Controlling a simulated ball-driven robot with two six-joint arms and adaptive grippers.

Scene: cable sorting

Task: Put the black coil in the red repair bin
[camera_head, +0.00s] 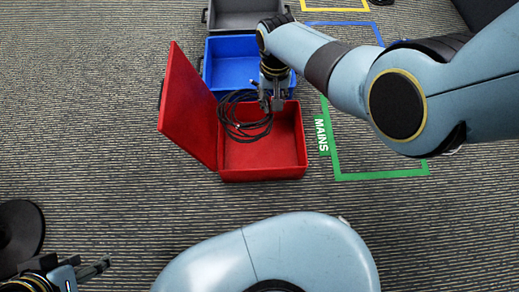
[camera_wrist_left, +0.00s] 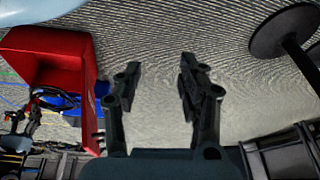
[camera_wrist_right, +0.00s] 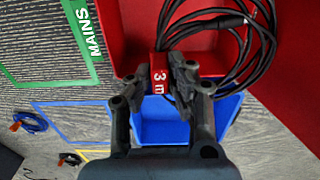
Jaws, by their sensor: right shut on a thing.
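The red repair bin (camera_head: 265,174) stands on the carpet with its red lid (camera_head: 186,105) tilted open to the left. My right gripper (camera_head: 272,100) is above the back part of the bin's opening. It is shut on the red "3 m" tag (camera_wrist_right: 159,79) of the black coil (camera_head: 246,132). The coil hangs in loose loops over the bin's left half, near the lid. I cannot tell whether its loops touch the bin floor. My left gripper (camera_wrist_left: 160,68) is open and empty, low at the left of the head view (camera_head: 93,269).
A blue bin (camera_head: 226,62) stands behind the red one, and a grey bin (camera_head: 235,17) behind that. A green floor outline marked MAINS (camera_head: 380,175) lies to the right. A black round base (camera_head: 18,232) is near my left gripper. Carpet in front is clear.

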